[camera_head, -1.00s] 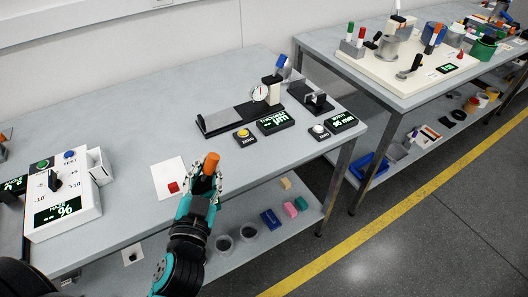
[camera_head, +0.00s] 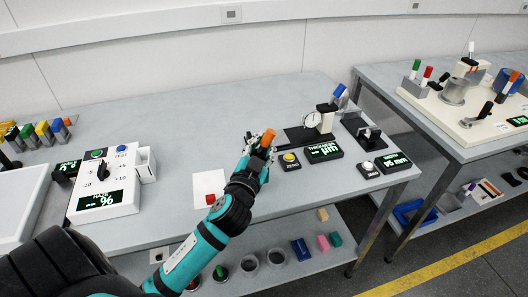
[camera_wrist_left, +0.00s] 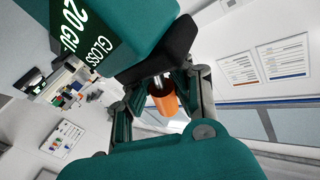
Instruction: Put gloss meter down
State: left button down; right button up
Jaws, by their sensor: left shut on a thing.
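My left gripper (camera_head: 262,152) is shut on the gloss meter's upright orange-topped handle (camera_head: 268,138). In the left wrist view, the orange handle end (camera_wrist_left: 165,103) sits between the fingers. The gloss meter's teal body with a dark display (camera_wrist_left: 88,28) reading GLOSS and 20 GU fills the upper left. In the head view, the gripper and arm mostly hide this body, and I cannot tell whether it touches the bench. My right gripper is not in view.
The thickness gauge (camera_head: 312,120) and its display (camera_head: 323,152) stand right of the gripper, with a yellow button box (camera_head: 290,160) close by. A haze meter (camera_head: 105,190) stands at the left. The bench (camera_head: 200,130) behind the sheet is clear.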

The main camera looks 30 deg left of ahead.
aim_at(264, 156)
pick_arm(q)
jog(key=shift+w+a+f, duration=0.1)
jog(key=shift+w+f, duration=0.1)
notch_tip(264, 156, down, 3)
jog(key=shift+f+b, duration=0.15)
jog(key=shift+b, duration=0.2)
jog(key=c, duration=1.7)
grip_release()
jog(key=shift+f, duration=0.1)
jog(key=o, duration=0.5)
